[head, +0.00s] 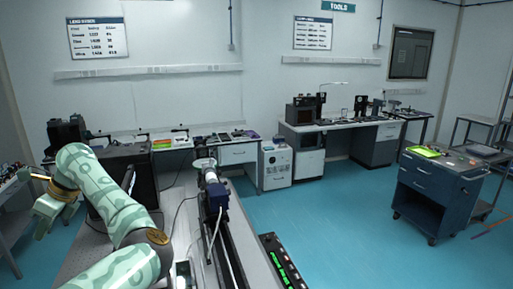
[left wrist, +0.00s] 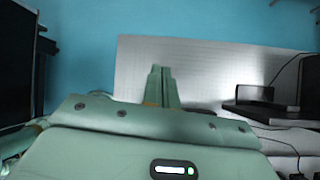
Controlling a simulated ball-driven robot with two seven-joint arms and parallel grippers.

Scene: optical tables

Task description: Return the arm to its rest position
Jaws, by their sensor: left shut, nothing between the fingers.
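My left arm, pale green with darker markings, rises from the bottom left of the head view and bends over at the left side. My left gripper (head: 42,226) hangs at its end, pointing down near the left edge. In the left wrist view the two green fingers of the left gripper (left wrist: 161,72) are together with nothing between them. A pale perforated table top (left wrist: 200,65) lies beyond the fingers. My right gripper is in neither view.
An optical rail with a dark blue device (head: 216,197) runs along the bench right of my arm. A dark box (head: 126,165) stands behind the arm. A blue drawer cart (head: 436,195) stands at the right. The blue floor (head: 340,225) between is clear.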

